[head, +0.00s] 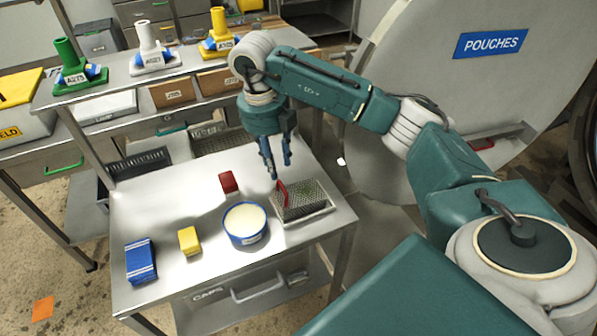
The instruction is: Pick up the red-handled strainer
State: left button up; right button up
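The red-handled strainer (308,203) is a perforated metal basket near the right edge of the steel table. Its red handle (282,194) rises at its left side. My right gripper (281,171) points down just above the handle, its two fingers apart with nothing visible between them. Whether the fingertips touch the handle cannot be told from this view. My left gripper is not in view.
Left of the strainer stand a round blue tub (246,224), a red block (228,182), a yellow block (189,241) and a blue box (141,261). A shelf with colored funnel stands (153,52) is behind. The round POUCHES door (455,90) is at right.

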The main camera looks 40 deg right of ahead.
aim_at(279, 183)
jog(key=f+p, duration=0.1)
jog(key=f, duration=0.3)
jog(key=shift+d+f, duration=0.15)
jog(key=shift+d, duration=0.05)
jog(key=shift+f, duration=0.25)
jog(key=f, duration=0.1)
jog(key=f+p, duration=0.2)
jog(key=shift+w+d+f, duration=0.15)
jog(key=shift+d+f, duration=0.1)
jog(key=shift+f, duration=0.6)
jog(key=shift+w, duration=0.1)
grip_shut()
